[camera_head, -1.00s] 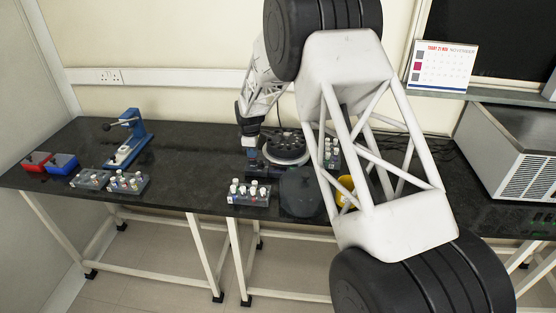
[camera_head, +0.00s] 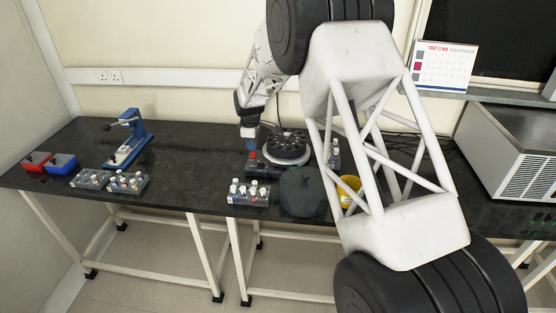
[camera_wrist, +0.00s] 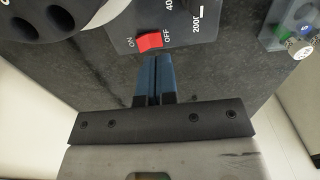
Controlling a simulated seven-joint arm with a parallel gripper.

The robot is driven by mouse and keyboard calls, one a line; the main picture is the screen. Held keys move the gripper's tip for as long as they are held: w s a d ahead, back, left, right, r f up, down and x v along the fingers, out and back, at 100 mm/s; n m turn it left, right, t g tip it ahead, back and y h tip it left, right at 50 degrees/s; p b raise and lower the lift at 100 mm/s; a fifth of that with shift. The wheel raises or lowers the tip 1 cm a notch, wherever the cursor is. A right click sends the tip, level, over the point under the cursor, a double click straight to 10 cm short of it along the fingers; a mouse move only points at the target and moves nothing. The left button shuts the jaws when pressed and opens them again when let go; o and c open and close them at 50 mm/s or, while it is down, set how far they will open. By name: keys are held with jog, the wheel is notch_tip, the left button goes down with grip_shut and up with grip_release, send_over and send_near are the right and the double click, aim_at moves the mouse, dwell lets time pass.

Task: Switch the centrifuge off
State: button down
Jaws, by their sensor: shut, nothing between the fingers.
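The centrifuge (camera_head: 286,160) stands on the dark bench, its black rotor (camera_head: 286,143) uncovered. Its red rocker switch (camera_head: 252,155) is on the front panel, at the left. In the wrist view the switch (camera_wrist: 149,41) sits between the printed words ON, at left, and OFF, at right. I cannot tell which side is pressed in. My gripper (camera_wrist: 153,57) is shut and empty, its blue fingertips just below the switch in the picture. A small gap seems to lie between them. In the head view my gripper (camera_head: 251,147) is just above the switch.
A dark round lid (camera_head: 302,193) lies in front of the centrifuge. A rack of capped tubes (camera_head: 248,195) stands at front left, and another rack (camera_wrist: 300,38) shows at the wrist view's right edge. A yellow container (camera_head: 348,192) is at right. The bench further left is partly clear.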

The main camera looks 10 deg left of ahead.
jog(key=shift+r, duration=0.55)
jog(key=shift+s+d+r, duration=0.1)
jog(key=shift+d+r, duration=0.1)
jog(key=s+d+r+m+t, duration=0.1)
jog(key=s+d+r+m, duration=0.8)
jog(key=s+d+r, duration=1.45)
jog(key=s+d+m, duration=0.4)
jog(key=s+d, duration=0.4)
jog(key=s, duration=0.7)
jog(key=s+d+f+m+t, duration=0.1)
jog(key=s+d+m, duration=0.4)
jog(key=s, duration=1.1)
jog(key=d, duration=0.3)
jog(key=shift+s+t, duration=0.25)
jog(key=shift+t, duration=0.05)
